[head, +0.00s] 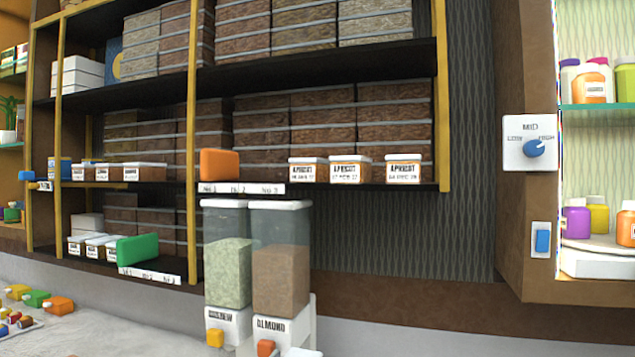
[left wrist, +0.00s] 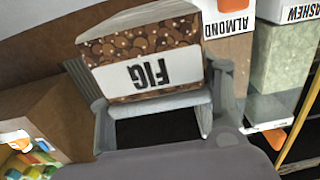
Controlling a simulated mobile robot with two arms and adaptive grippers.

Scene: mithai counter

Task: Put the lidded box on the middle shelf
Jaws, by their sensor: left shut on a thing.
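The box marked FIG (left wrist: 150,48) fills the middle of the left wrist view. It has a brown nut-like pattern, a white label that reads upside down, and a pale lid edge on the side toward my palm. My left gripper (left wrist: 152,85) is shut on it, with a finger at each side. The head view shows neither gripper nor this box. The middle shelf (head: 262,180) carries an orange block (head: 219,164) and, to its right, three small lidded boxes marked APRICOT (head: 349,169) along the front. A gap lies between the block and the nearest apricot box.
Almond (head: 281,270) and cashew (head: 228,275) dispensers stand in front of the shelf's lower part. A yellow post (head: 441,95) bounds the shelf at right. Stacked brown boxes fill the back. A green block (head: 137,249) sits on the lower shelf.

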